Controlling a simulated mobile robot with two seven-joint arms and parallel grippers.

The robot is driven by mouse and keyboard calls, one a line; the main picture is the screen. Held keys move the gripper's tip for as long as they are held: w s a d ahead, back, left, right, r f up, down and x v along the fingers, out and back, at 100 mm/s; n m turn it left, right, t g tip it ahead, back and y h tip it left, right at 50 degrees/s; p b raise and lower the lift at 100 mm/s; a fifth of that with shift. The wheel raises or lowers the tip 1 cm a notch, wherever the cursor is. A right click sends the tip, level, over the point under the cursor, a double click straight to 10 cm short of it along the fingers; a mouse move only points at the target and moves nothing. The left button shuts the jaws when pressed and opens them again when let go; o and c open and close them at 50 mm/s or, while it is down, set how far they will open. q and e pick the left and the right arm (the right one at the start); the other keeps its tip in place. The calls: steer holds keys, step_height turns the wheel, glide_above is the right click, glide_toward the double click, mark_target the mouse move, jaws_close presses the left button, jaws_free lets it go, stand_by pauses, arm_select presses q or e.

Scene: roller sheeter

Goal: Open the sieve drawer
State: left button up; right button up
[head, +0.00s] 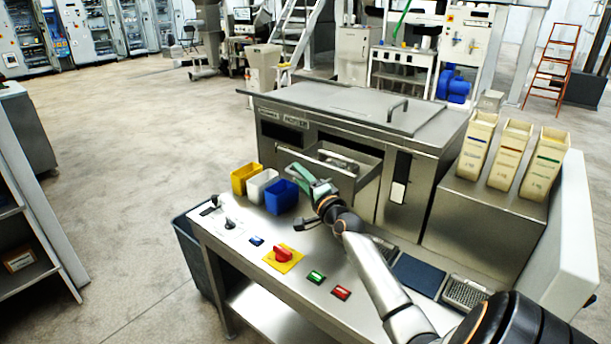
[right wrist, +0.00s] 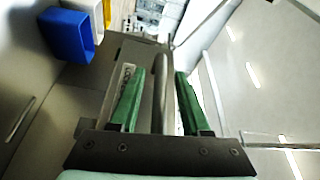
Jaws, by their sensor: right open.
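The sieve drawer (head: 345,162) is in the front of the steel sheeter cabinet (head: 330,115). It stands partly out, and its inside shows from above with a grey metal part in it. My right gripper (head: 303,178) is at the drawer front, with its green fingers pointing towards it. In the right wrist view the right gripper (right wrist: 160,73) is open, with a grey upright bar (right wrist: 160,92) between its fingers. The bar looks like the drawer's handle; gaps show on both sides of it. My left gripper is not in view.
Yellow (head: 245,178), white (head: 262,186) and blue (head: 282,197) bins stand left of my right gripper. The control bench (head: 240,246) below carries a red knob (head: 283,254) and several buttons. Tall cream holders (head: 513,158) stand at right. Open floor lies at left.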

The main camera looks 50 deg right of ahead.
steer(key=v, duration=1.2)
steer(key=shift+s, duration=0.25)
steer(key=shift+f, duration=0.1)
steer(key=s+a+f+n+g+y, duration=0.25)
steer(key=a+f+n, duration=0.35)
steer(key=a+f, duration=0.35)
steer(key=s+a+f+n+g+y, duration=0.25)
steer(key=a+f+n, duration=0.35)
steer(key=a+f, duration=0.35)
steer(key=s+a+f+n+g+y, duration=0.1)
steer(key=s+a+f+n, duration=0.3)
steer(key=a, duration=0.3)
steer(key=s+a+f+n+g+y+p, duration=0.1)
steer(key=s+a+f+n+g+y, duration=0.1)
steer(key=s+a+f+n, duration=0.3)
steer(key=s+a, duration=0.2)
steer(key=a, duration=0.1)
steer(key=shift+f+n, duration=0.15)
steer(key=shift+n, duration=0.15)
